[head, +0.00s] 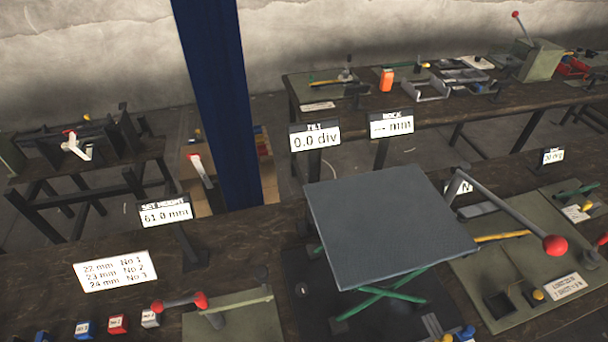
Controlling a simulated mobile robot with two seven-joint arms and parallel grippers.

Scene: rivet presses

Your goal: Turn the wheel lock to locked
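I cannot tell for sure which part is the wheel lock; no part in view is labelled so. A grey bar handle with red ends (180,302) sits at the lower front, beside a green plate (240,307). A long grey lever with a red ball (555,245) slants over the green press base at the right. A grey platform (388,222) on crossed green legs (380,297) stands between them and hides part of the bench behind it. Neither of my grippers is in view.
Display signs read 61.0 mm (166,212), 0.0 div (315,138) and --- mm (391,124). A white card (115,270) and small coloured blocks (117,324) lie at the front left. A blue column (222,100) rises behind the bench. Another bench (440,105) stands behind.

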